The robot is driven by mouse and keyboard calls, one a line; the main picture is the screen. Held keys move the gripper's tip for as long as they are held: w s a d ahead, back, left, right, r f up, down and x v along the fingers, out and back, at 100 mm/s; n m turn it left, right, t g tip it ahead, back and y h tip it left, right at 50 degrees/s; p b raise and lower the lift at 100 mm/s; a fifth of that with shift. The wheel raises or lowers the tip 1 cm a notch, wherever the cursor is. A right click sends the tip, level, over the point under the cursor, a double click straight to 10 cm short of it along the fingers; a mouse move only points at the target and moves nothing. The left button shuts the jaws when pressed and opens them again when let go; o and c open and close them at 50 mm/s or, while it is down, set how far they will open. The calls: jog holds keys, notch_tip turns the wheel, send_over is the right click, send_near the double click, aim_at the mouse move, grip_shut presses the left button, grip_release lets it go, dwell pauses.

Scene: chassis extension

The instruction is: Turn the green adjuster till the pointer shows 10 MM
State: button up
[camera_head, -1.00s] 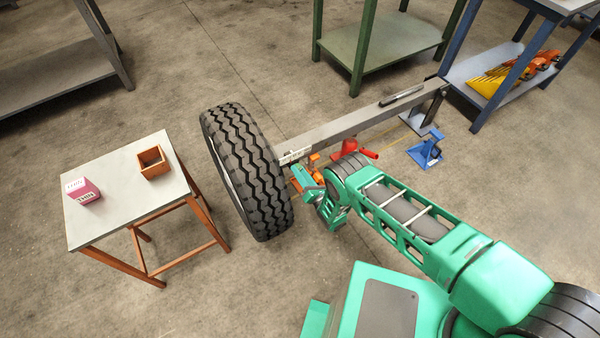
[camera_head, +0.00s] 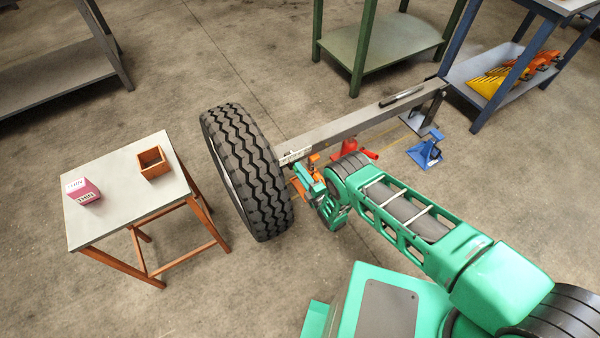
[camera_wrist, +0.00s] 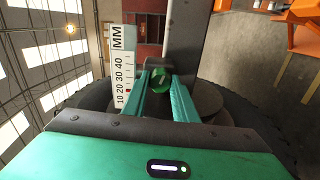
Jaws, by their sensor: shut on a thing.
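The green adjuster (camera_wrist: 160,82) is a small round knob with a pale mark on its face, in the middle of the wrist view. My gripper (camera_wrist: 161,84) has its two teal fingers shut on it from both sides. In the head view my gripper (camera_head: 306,172) is at the beam's end beside the tyre, and the adjuster cannot be made out there. The white MM scale (camera_wrist: 123,72) stands left of the knob, with 10 lowest and 40 highest. A small reddish spot shows near its lower right edge; I cannot tell for sure whether it is the pointer or its exact reading.
A large tyre (camera_head: 245,170) stands left of my gripper. A grey beam (camera_head: 350,122) runs from it to the back right. A red jack (camera_head: 350,150) and a blue stand (camera_head: 427,150) are near the beam. A small table (camera_head: 120,205) with two boxes is at left.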

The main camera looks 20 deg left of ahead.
jog(key=m, duration=2.5)
jog(key=shift+w+d+f+m, duration=0.1)
jog(key=shift+w+d+m, duration=0.1)
jog(key=shift+d+m, duration=0.15)
jog(key=m, duration=0.5)
jog(key=shift+m, duration=0.35)
jog(key=shift+f+m, duration=0.1)
jog(key=shift+m, duration=0.3)
jog(key=shift+s+a, duration=0.1)
jog(key=shift+s, duration=0.05)
jog(key=o, duration=1)
jog(key=shift+f, duration=0.1)
jog(key=shift+o, duration=0.2)
jog(key=shift+a, duration=0.1)
